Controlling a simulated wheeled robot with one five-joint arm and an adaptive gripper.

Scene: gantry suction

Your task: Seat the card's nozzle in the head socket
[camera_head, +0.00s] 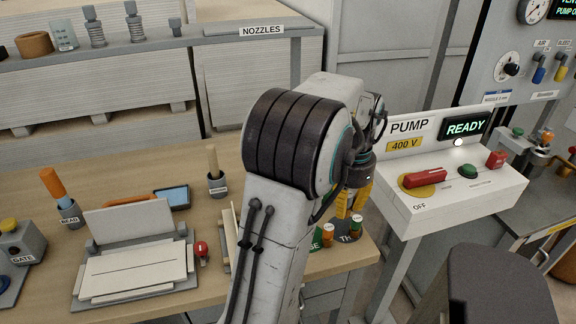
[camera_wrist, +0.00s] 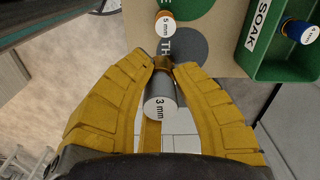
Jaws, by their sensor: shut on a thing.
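My gripper (camera_wrist: 166,62) has yellow fingers shut on a grey nozzle marked 3 mm (camera_wrist: 160,104), with a brown-copper collar at the fingertips. In the head view my gripper (camera_head: 349,210) hangs behind my arm, over the right end of the bench; the held nozzle cannot be made out there. A 5 mm nozzle (camera_wrist: 166,24) with an orange band stands beyond the fingertips, near dark round patches on the bench. A blue-banded nozzle (camera_wrist: 299,31) is in the green SOAK tray (camera_wrist: 262,68). I cannot pick out the head socket or read the card.
The white pump box (camera_head: 450,205) stands right of my arm, showing READY, with a red lever (camera_head: 424,178) near OFF. A NOZZLES shelf (camera_head: 230,31) runs behind. A paper stand (camera_head: 135,268) and a blue-screened device (camera_head: 172,197) occupy the bench at left.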

